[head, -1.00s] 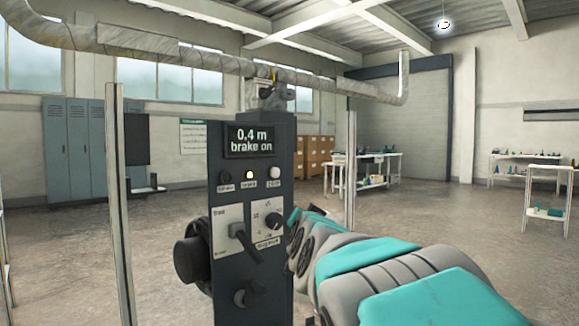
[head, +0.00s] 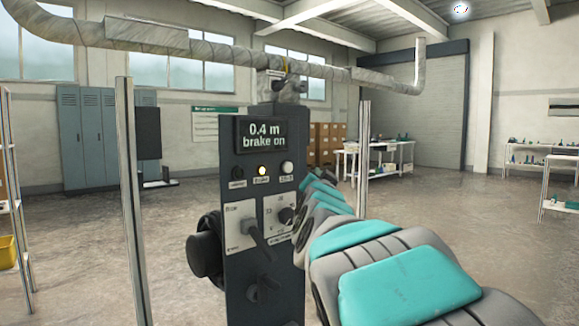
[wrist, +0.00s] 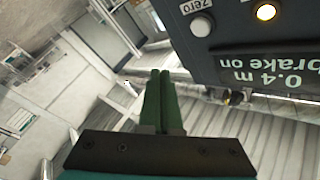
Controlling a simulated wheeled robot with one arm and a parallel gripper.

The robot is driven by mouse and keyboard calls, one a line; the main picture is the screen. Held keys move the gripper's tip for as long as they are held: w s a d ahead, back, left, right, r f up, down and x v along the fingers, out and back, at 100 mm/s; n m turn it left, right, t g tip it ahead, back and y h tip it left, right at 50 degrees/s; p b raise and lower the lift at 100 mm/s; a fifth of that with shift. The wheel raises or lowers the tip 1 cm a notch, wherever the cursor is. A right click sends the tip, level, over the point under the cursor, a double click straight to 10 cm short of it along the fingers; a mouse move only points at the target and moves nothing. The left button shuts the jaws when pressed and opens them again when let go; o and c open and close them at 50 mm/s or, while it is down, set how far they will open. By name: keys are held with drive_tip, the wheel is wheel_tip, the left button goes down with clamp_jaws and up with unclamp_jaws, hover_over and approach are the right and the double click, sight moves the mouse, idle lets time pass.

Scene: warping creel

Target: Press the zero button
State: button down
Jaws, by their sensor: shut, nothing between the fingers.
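The zero button (head: 287,167) is a pale round button at the right end of the button row on a dark control panel (head: 236,200), under the display reading "0.4 m brake on". In the head view my arm reaches toward the panel's right side; the fingers cannot be made out.
A lit button (head: 262,170) and a dark button (head: 238,171) sit left of the zero button. Below are a lever (head: 256,238) and a rotary knob (head: 287,215). A metal post (head: 132,200) stands left of the panel. Open floor lies to the right.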

sight(288, 167)
drive_tip(key=w+a+p, duration=0.5)
drive_tip(key=shift+w+a, duration=0.2)
drive_tip(key=shift+a, duration=0.05)
idle(1.3)
idle(0.8)
drive_tip(key=shift+w+a, duration=0.25)
drive_tip(key=shift+w, duration=0.05)
drive_tip(key=shift+w+a, duration=0.3)
drive_tip(key=shift+a, duration=0.05)
idle(0.8)
idle(0.4)
drive_tip(key=shift+s+d+b, duration=0.5)
drive_tip(key=shift+s+d, duration=0.1)
drive_tip(key=shift+s, duration=0.05)
drive_tip(key=shift+d, duration=0.1)
